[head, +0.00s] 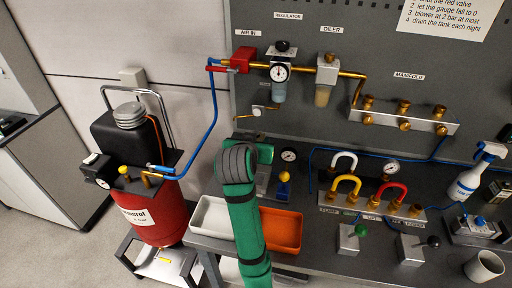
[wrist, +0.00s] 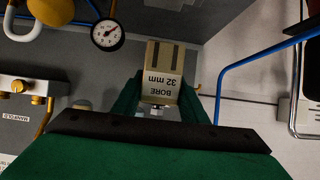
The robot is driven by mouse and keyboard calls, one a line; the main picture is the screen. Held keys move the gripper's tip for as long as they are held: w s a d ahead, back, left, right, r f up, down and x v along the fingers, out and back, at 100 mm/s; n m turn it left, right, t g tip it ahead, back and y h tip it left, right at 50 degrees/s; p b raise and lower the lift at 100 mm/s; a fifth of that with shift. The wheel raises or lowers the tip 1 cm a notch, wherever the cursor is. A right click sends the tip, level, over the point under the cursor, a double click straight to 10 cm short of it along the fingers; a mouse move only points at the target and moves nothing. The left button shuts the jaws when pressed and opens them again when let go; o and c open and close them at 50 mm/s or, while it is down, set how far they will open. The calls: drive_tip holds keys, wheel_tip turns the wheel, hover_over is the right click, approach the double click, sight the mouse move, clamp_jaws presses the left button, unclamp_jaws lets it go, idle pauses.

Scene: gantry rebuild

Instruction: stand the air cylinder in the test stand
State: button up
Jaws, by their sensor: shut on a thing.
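The air cylinder, a tan block marked "BORE 32 mm" (wrist: 162,86), is between the green fingers of my gripper (wrist: 158,104) in the wrist view. My gripper is shut on it, and its lettering shows upside down there. A small metal end shows below the block. In the head view my green arm and dark wrist hide the cylinder and fingertips. A grey plate with a yellow-knobbed valve (head: 284,178) stands just right of my wrist, partly covered by it. I cannot tell whether this is the test stand.
A white tray (head: 211,218) and an orange tray (head: 283,231) lie at the bench's front edge, either side of my arm. A fitting block with coloured hoses (head: 371,207) stands right of it. A red tank (head: 157,215) with a blue hose (head: 212,112) is at left.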

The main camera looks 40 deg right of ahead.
drive_tip(key=shift+s+a+f, duration=0.15)
drive_tip(key=shift+s+f, duration=0.05)
drive_tip(key=shift+f, duration=0.25)
drive_tip(key=shift+s+a+f, duration=0.15)
drive_tip(key=shift+f, duration=1.1)
drive_tip(key=shift+s+d+f, duration=0.15)
drive_tip(key=shift+f, duration=1.3)
drive_tip(key=shift+w+a, duration=0.2)
drive_tip(key=shift+a, duration=0.05)
